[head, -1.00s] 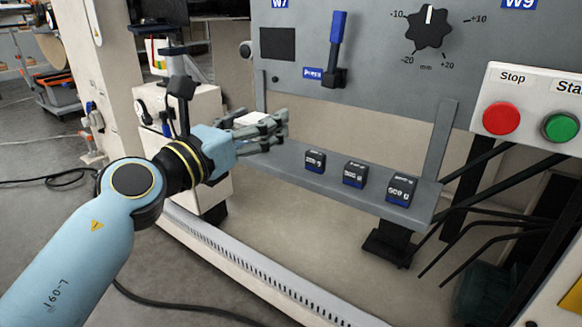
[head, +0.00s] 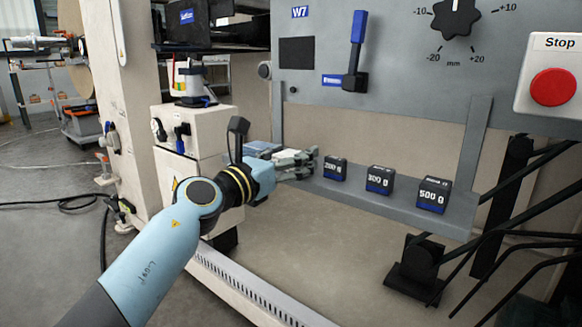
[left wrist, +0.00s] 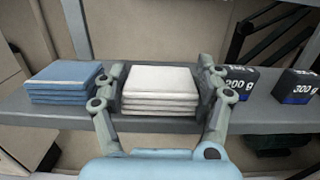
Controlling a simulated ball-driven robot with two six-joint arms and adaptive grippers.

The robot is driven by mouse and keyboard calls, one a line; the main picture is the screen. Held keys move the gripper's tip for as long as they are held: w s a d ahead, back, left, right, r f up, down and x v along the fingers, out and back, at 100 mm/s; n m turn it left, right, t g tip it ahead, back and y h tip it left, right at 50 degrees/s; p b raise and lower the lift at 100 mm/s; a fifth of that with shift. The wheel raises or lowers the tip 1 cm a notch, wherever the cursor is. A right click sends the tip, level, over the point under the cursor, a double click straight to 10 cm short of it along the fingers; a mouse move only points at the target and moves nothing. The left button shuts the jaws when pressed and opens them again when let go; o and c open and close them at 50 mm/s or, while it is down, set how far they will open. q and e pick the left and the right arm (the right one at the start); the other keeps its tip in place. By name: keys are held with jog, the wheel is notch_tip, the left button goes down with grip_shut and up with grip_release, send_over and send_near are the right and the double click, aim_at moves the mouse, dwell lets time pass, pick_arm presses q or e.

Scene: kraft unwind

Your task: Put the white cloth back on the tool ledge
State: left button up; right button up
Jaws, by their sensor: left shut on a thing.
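The white cloth (left wrist: 160,88) is a neat folded stack between the two fingers of my left gripper (left wrist: 161,100) in the left wrist view. The gripper is shut on it from both sides. The cloth is at the tool ledge (left wrist: 175,127), between a blue folded cloth and the 200 g weight; I cannot tell whether its underside touches the ledge. In the head view my left gripper (head: 299,162) is at the left part of the ledge (head: 400,208), and its fingers largely hide the white cloth. My right gripper is not in view.
The blue cloth (left wrist: 63,82) lies left of the gripper on the ledge. The 200 g (head: 335,168), 300 g (head: 380,180) and 500 g (head: 433,195) weights stand to the right, the 200 g one close to a finger. A grey panel with a blue-handled lever (head: 356,50) rises above.

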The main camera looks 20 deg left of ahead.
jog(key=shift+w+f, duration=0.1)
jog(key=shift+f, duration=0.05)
pick_arm(q)
jog(key=shift+f, duration=0.2)
jog(key=o, duration=0.8)
jog(key=shift+o, duration=0.2)
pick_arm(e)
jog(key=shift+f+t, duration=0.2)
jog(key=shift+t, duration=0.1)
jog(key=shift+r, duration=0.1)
